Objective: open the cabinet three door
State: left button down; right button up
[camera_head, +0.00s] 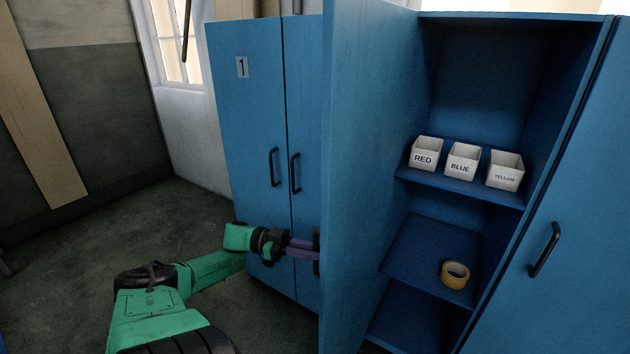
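A blue cabinet door (365,150) stands swung open toward me in the middle of the head view. No number shows on it, so I cannot tell which cabinet it belongs to. The open cabinet's shelves (410,245) are exposed to its right. My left gripper (316,252) is at the door's near edge, on its left, outer side. A closed blue door (575,220) with a black handle (544,250) is on the right. My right gripper is not in view.
White boxes marked RED (425,155), BLUE (462,163) and YELLOW (505,172) stand on the upper shelf. A yellow tape roll (455,274) lies lower. Closed cabinet 1 (245,110) stands left, behind my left arm. The floor (150,225) at left is clear.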

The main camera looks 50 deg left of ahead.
pick_arm(q)
jog(key=shift+s+f, duration=0.1)
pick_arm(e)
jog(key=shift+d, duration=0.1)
pick_arm(q)
jog(key=c, duration=0.8)
grip_release()
jog(key=shift+a, duration=0.1)
jog(key=shift+c, duration=0.2)
jog(key=b+v, duration=1.3)
jog(key=v, duration=0.1)
jog(key=shift+a, duration=0.2)
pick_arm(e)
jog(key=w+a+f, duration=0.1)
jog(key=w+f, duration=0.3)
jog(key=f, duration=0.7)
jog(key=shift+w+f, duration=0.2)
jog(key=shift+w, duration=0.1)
